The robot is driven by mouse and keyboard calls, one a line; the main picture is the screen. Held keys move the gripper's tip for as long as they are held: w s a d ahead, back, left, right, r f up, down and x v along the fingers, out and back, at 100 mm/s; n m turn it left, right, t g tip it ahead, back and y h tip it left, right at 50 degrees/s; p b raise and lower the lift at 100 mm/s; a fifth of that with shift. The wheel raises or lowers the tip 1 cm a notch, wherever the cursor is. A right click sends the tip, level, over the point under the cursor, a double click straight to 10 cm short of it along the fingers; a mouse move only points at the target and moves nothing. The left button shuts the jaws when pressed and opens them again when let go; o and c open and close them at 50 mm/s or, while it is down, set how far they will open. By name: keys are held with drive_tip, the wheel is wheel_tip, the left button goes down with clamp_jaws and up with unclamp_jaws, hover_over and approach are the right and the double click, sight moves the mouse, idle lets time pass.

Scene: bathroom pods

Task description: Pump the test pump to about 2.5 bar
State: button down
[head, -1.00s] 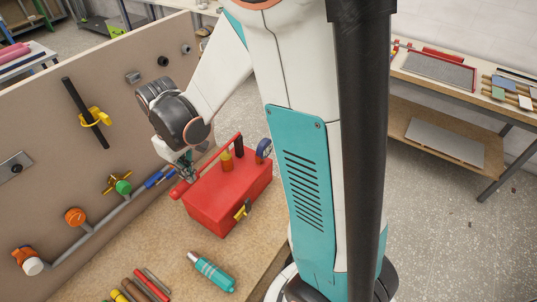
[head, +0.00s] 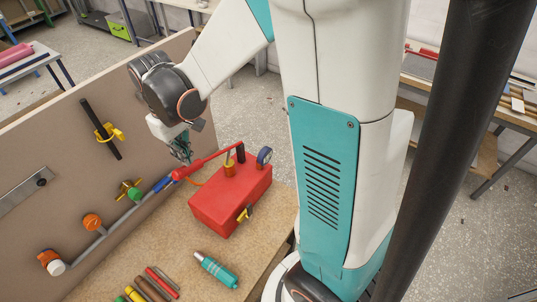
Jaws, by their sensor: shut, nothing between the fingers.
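The test pump is a red box (head: 222,205) on the brown bench top. Its red lever handle (head: 210,160) runs left from a black post (head: 240,152) and slopes slightly down to its free end, which overhangs the box's left side. A round blue-rimmed gauge (head: 265,156) sits at the back right; its reading is too small to tell. A yellow valve (head: 245,213) is on the box's front. My gripper (head: 186,160) is shut and points down at the handle's free end, just above or behind it. I cannot tell whether they touch.
A board wall (head: 60,150) with pipes and orange, green and yellow valves stands at the left, close to my gripper.

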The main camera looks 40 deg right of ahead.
idle(0.3)
wheel_tip(320, 180, down, 13)
drive_tip(key=b, duration=1.1)
wheel_tip(320, 180, up, 13)
drive_tip(key=p, duration=0.9)
drive_tip(key=shift+r, duration=0.15)
idle(0.6)
idle(0.6)
